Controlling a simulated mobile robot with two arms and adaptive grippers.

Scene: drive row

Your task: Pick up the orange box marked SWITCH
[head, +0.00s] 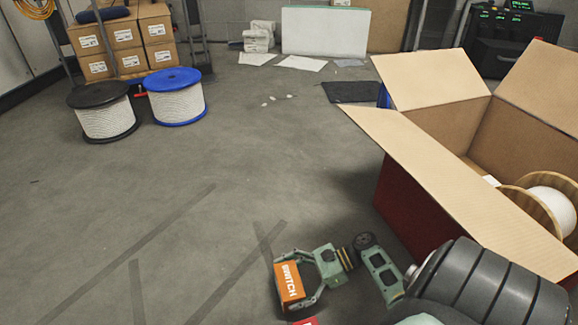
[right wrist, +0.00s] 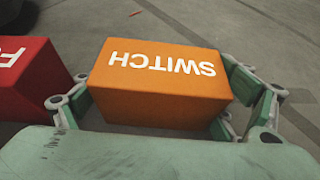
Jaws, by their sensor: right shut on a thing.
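The orange box marked SWITCH (head: 289,284) is at the lower middle of the head view. It also fills the middle of the right wrist view (right wrist: 160,82), with its white lettering upside down there. My right gripper (head: 296,284) is shut on the box, with one green finger at each side of it. Whether the box touches the floor or hangs just above it, I cannot tell. My left gripper is not in view.
A red box (right wrist: 25,78) stands beside the orange box; only its edge shows in the head view (head: 306,321). A large open carton (head: 450,190) with a cable spool (head: 550,208) inside is at the right. Two rope spools stand at the back left. The floor at the left is clear.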

